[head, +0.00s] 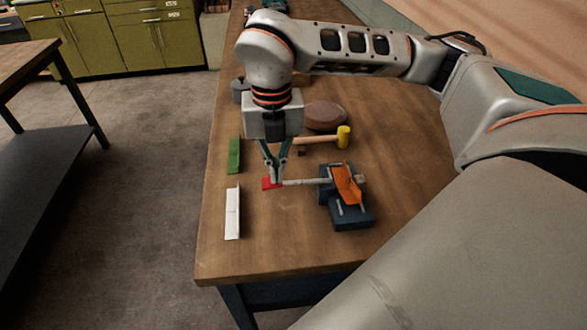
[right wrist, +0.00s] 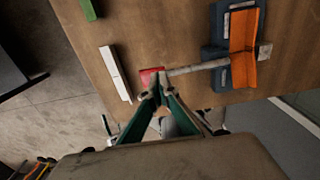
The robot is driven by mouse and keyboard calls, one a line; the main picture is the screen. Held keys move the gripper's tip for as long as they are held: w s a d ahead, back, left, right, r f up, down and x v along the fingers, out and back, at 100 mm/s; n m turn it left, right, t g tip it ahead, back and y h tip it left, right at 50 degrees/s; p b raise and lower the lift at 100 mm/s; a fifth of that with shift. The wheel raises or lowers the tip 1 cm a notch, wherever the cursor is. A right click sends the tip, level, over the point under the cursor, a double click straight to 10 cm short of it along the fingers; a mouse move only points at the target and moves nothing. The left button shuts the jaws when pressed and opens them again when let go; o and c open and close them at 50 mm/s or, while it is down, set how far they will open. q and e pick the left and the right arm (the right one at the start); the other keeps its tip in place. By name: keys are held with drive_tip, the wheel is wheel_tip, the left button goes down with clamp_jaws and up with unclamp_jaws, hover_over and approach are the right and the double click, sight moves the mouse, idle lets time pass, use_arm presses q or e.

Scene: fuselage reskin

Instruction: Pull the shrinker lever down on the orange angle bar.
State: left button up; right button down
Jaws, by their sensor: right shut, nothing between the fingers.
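The dark blue shrinker (head: 350,216) stands on the wooden bench, and the orange angle bar (head: 348,186) sits at its top. In the right wrist view the orange bar (right wrist: 243,55) lies across the shrinker (right wrist: 216,28). The grey lever (head: 303,182) reaches left from the shrinker and ends in a red grip (head: 267,184). My right gripper (head: 275,179) points down with its fingertips together at the red grip, holding nothing. In the right wrist view the tips (right wrist: 160,94) are just beside the red grip (right wrist: 150,76); I cannot tell whether they touch. My left gripper is not in view.
A white angle bar (head: 233,213) and a green bar (head: 234,156) lie near the bench's left edge. A yellow-headed mallet (head: 344,137) and a brown rounded object (head: 325,115) lie behind the shrinker. The bench top (head: 275,245) in front is clear.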

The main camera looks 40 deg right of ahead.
wheel_tip(320, 180, up, 2)
drive_tip(key=shift+r+p, duration=0.1)
drive_tip(key=shift+p, duration=0.5)
drive_tip(key=shift+r+p, duration=1.45)
drive_tip(key=shift+r, duration=0.65)
wheel_tip(320, 180, up, 2)
drive_tip(key=shift+r+p, duration=0.2)
drive_tip(key=shift+p, duration=0.55)
